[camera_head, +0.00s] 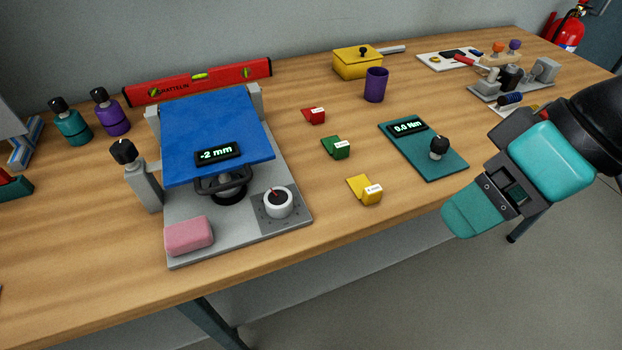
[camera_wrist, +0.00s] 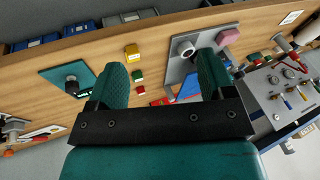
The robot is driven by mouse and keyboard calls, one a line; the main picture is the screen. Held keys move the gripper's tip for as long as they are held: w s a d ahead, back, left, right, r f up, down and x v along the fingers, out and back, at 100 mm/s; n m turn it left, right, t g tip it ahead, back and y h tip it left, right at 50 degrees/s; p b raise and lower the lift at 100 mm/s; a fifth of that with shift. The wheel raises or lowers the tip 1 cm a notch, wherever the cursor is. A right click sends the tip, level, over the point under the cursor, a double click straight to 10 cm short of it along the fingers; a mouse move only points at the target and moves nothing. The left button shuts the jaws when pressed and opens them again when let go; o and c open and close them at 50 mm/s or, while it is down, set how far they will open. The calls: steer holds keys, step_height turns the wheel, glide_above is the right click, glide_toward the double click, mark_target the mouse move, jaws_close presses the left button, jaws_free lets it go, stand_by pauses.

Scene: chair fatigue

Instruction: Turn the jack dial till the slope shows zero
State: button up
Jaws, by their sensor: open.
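A tilted blue plate (camera_head: 222,125) stands over a grey base plate (camera_head: 190,257). A display (camera_head: 217,153) on its front edge reads -2 mm. A round white dial (camera_head: 278,203) with a dark top and a small red mark sits at the base's front right corner. I take it to be the jack dial; it also shows in the wrist view (camera_wrist: 184,47). A dark jack mechanism (camera_head: 228,188) is partly hidden under the plate. My gripper (camera_head: 466,216) is open and empty, well right of the dial, beyond the table's front edge. Both fingers show in the wrist view (camera_wrist: 160,76).
A black knob (camera_head: 123,151) tops a post left of the plate. A pink block (camera_head: 189,235) lies on the base. Red, green and yellow (camera_head: 365,190) stepped blocks and a teal panel (camera_head: 440,166) reading 0.0 Nm lie between base and gripper. A red level (camera_head: 198,81) lies behind.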

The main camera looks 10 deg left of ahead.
steer(key=w+a+n+y+p, duration=0.3)
steer(key=w+a+n+p, duration=0.15)
steer(key=a+p, duration=0.25)
steer(key=n+t+y+p, duration=0.1)
steer(key=n+t+p, duration=0.15)
steer(key=p, duration=0.25)
glide_toward(278, 197)
steer(key=shift+n+g, duration=0.3)
steer(key=shift+g, duration=0.15)
steer(key=p+x, duration=0.1)
steer(key=x, duration=0.2)
steer(key=p+x, duration=0.2)
steer(key=x, duration=0.1)
steer(key=p+x, duration=0.1)
steer(key=x, duration=0.2)
steer(key=shift+w+a+f, duration=0.1)
steer(key=shift+w+a, duration=0.05)
steer(key=shift+w, duration=0.2)
steer(key=c, duration=0.9)
